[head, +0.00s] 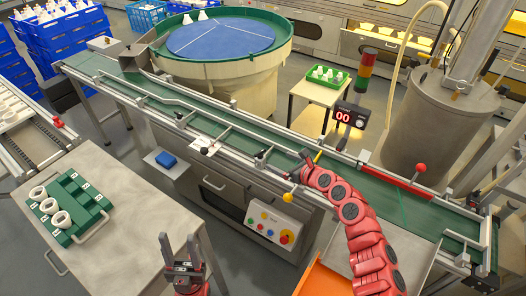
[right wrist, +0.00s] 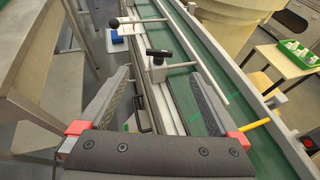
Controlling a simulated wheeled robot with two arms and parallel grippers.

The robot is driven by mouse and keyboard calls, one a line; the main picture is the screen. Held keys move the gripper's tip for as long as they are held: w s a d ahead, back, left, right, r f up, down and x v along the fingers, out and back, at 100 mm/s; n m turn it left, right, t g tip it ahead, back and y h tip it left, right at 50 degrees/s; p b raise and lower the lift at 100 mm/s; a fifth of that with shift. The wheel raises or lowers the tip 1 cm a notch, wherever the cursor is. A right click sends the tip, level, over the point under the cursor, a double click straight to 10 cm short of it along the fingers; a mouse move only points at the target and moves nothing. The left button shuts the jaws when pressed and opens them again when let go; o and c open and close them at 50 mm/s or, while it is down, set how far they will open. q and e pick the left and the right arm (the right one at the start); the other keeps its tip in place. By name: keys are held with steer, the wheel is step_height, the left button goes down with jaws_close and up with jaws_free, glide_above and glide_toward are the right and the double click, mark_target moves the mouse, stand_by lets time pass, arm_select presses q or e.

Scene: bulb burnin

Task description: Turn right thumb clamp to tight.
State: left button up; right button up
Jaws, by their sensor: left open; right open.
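The black T-shaped handle of a thumb clamp (right wrist: 159,53) stands on the near rail of the green conveyor, ahead of my right fingertips in the right wrist view. It also shows in the head view as a small dark knob (head: 262,154). I cannot tell from its handle how tight it is. My right gripper (right wrist: 150,76) is open and empty, its fingers spread over the near rail, apart from the clamp. In the head view the right gripper (head: 293,168) is small and partly hidden by its red arm. My left gripper (head: 184,243) is open and empty beside the grey table.
Another dark knob (head: 207,151) stands by a white plate farther left along the rail. A yellow ball knob (head: 288,198) and a control box (head: 275,226) are below the right arm. A green rack with white rings (head: 78,207) sits on the left table. A counter (head: 349,115) reads 00.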

mark_target(260, 152)
steer(key=b+x, duration=0.2)
steer(key=x, duration=0.9)
steer(key=shift+w+a+f, duration=0.1)
steer(key=shift+w+f, duration=0.1)
steer(key=shift+f, duration=0.1)
steer(key=shift+b+x, duration=0.55)
steer(key=shift+x, duration=0.35)
steer(key=shift+a+r, duration=0.1)
steer(key=shift+r, duration=0.05)
steer(key=c, duration=1.4)
steer(key=shift+o, duration=0.2)
